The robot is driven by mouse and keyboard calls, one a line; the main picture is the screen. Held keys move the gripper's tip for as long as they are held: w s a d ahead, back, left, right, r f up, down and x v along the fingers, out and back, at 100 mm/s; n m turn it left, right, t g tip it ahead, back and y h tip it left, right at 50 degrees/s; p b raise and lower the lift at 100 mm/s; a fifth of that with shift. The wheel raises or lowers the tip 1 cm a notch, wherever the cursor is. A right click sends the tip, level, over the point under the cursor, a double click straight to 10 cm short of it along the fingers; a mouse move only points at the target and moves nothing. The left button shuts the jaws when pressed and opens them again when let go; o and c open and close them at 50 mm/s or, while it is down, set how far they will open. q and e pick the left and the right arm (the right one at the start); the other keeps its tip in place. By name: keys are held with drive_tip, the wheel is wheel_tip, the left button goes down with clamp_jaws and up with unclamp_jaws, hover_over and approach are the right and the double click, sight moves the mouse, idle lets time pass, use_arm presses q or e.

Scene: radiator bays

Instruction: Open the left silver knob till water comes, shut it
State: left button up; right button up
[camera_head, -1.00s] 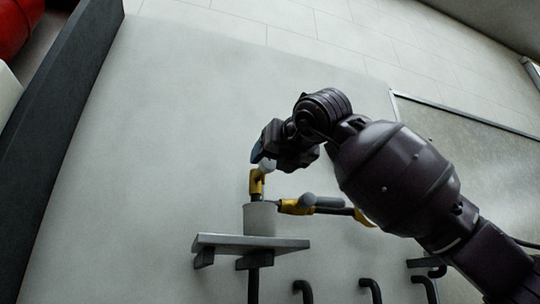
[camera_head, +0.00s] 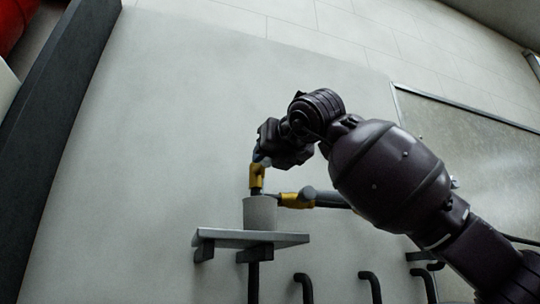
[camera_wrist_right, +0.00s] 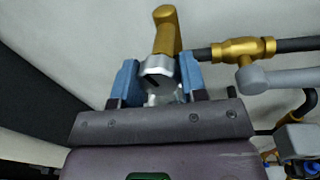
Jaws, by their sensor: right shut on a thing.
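The silver knob (camera_wrist_right: 158,76) sits between the two blue fingertips of my right gripper (camera_wrist_right: 158,84) in the right wrist view. The gripper is shut on it. In the head view my right gripper (camera_head: 262,158) covers most of the knob at the top of the brass fitting (camera_head: 257,178). The brass fitting also shows in the right wrist view (camera_wrist_right: 168,30). A pale cup (camera_head: 260,213) stands below the fitting on a small grey shelf (camera_head: 222,237). No water shows. My left gripper is not in view.
A second brass valve (camera_head: 297,199) with a grey handle (camera_head: 308,193) lies just right, on a dark pipe; it also shows in the wrist view (camera_wrist_right: 243,48). Several black hooked pipes (camera_head: 371,285) stand below. A dark panel (camera_head: 62,130) edges the left.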

drive_tip(key=n, duration=0.3)
drive_tip(key=shift+r, duration=0.1)
drive_tip(key=n+p, duration=0.1)
drive_tip(key=n, duration=0.3)
drive_tip(key=shift+g+h, duration=0.3)
drive_tip(key=shift+h, duration=0.1)
drive_tip(key=n, duration=0.5)
drive_tip(key=shift+a+h+p, duration=0.1)
drive_tip(key=shift+h+p, duration=0.3)
drive_tip(key=shift+n, duration=0.4)
drive_tip(key=o, duration=0.9)
drive_tip(key=shift+s, duration=0.1)
